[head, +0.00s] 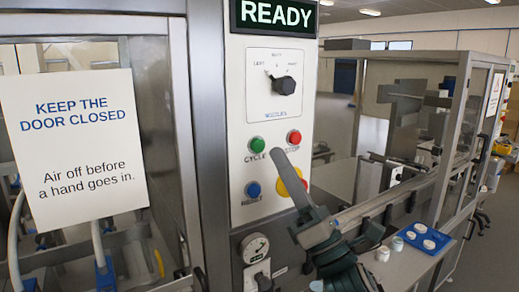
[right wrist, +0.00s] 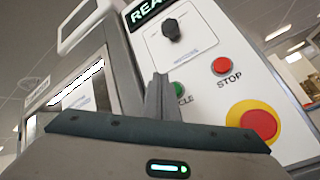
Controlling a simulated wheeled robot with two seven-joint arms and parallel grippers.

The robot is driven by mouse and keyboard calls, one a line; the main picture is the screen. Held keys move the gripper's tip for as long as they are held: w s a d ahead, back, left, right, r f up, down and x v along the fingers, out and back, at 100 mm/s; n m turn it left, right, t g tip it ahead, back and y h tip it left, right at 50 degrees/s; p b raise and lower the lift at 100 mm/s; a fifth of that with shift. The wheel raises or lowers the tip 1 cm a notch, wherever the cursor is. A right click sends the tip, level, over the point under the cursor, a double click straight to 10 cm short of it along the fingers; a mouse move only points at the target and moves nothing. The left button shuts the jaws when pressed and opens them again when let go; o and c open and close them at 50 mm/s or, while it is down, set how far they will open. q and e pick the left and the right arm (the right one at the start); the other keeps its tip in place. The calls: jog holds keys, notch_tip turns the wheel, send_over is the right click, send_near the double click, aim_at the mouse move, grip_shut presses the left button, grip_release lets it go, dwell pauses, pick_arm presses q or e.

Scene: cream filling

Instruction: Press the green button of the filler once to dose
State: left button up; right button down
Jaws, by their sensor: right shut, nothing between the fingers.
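The green button (head: 256,144), labelled CYCLE, is on the white control panel (head: 240,100), left of the red STOP button (head: 294,137). My right gripper (head: 280,154) is shut and empty. In the head view its tip is right of and slightly below the green button, in front of the panel. In the right wrist view the shut fingers (right wrist: 158,82) point at the panel and the green button (right wrist: 179,89) shows just right of them, partly covered. I cannot tell the gap to the panel; no contact is visible. My left gripper is not in view.
The display (head: 278,13) reads READY. Below the buttons are a blue button (head: 254,189) and a yellow-and-red emergency stop (head: 284,182), partly behind my gripper. A guarded door with a sign (head: 75,150) is at left. A blue tray (head: 425,238) with white jars is at right.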

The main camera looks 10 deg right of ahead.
jog(key=shift+w+a, duration=0.3)
jog(key=shift+w, duration=0.45)
jog(key=shift+w+a, duration=0.25)
jog(key=shift+w, duration=0.45)
jog(key=shift+w+a, duration=0.3)
jog(key=shift+w, duration=0.5)
dwell(2.0)
jog(key=shift+s, duration=0.1)
dwell(0.3)
jog(key=shift+s+d, duration=0.35)
jog(key=shift+s, duration=0.4)
jog(key=shift+s+d+p, duration=0.2)
jog(key=shift+s+d, duration=0.1)
jog(key=shift+s, duration=0.5)
jog(key=shift+s+d+p, duration=0.2)
jog(key=shift+s+d, duration=0.05)
jog(key=shift+s, duration=0.5)
jog(key=shift+s+d+p, duration=0.2)
jog(key=shift+s+d, duration=0.1)
jog(key=shift+s, duration=0.5)
